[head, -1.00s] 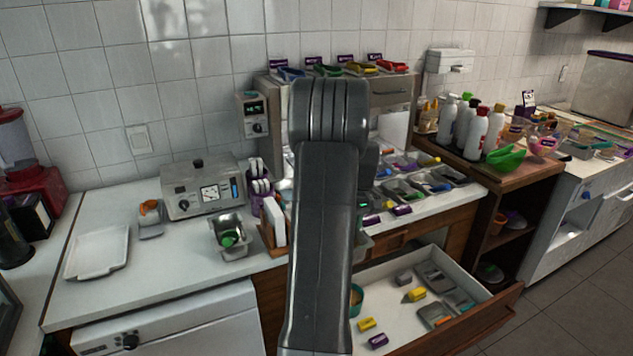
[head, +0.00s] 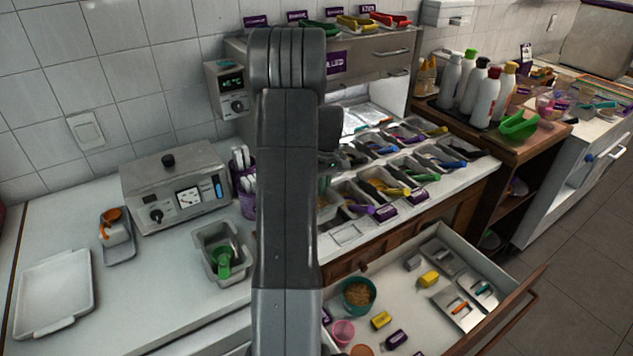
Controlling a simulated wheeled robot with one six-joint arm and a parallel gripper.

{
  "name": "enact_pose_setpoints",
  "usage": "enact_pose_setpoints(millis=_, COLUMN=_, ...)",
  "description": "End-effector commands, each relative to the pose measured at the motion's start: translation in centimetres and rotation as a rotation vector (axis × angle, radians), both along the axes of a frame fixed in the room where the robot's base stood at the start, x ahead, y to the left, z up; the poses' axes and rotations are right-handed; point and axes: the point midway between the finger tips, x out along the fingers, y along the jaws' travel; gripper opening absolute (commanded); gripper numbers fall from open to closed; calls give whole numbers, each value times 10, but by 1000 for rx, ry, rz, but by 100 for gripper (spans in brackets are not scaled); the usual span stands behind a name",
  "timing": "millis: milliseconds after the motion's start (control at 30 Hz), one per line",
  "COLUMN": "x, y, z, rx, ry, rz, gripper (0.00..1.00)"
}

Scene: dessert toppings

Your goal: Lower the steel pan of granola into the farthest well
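My arm rises through the middle of the head view and hides what lies behind it. A dark wrist part of mine shows at its right side, but the gripper's fingers are hidden. The topping station (head: 424,206) has rows of wells with steel pans, several holding coloured scoops. A steel pan (head: 327,213) is partly hidden behind my arm at the station's left side; a tan patch shows in it, but I cannot tell whether it is granola or whether it is held. A pale, flat rectangle (head: 347,234) lies at the near left of the station. The farthest well cannot be made out.
A steel pan with a green scoop (head: 222,263) stands on the left counter near a control box (head: 175,190) and white tray (head: 52,295). The open drawer (head: 415,318) juts out below, holding a teal bowl of granola-like food (head: 358,294). Bottles (head: 485,98) stand right.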

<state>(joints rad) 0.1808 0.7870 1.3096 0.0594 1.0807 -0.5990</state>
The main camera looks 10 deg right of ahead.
Motion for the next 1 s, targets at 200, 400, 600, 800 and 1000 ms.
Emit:
enact_pose_setpoints(millis=200, x=0, y=0, z=-10, rx=-1, ry=-1, rz=0, gripper=0)
enact_pose_setpoints(millis=400, x=0, y=0, z=-25, rx=0, ry=-2, rz=0, gripper=0)
enact_pose_setpoints(millis=600, x=0, y=0, z=-37, rx=-1, ry=-1, rz=0, gripper=0)
enact_pose_setpoints(millis=800, x=0, y=0, z=-40, rx=-1, ry=-1, rz=0, gripper=0)
enact_pose_setpoints(millis=1000, x=0, y=0, z=-39, rx=-1, ry=-1, rz=0, gripper=0)
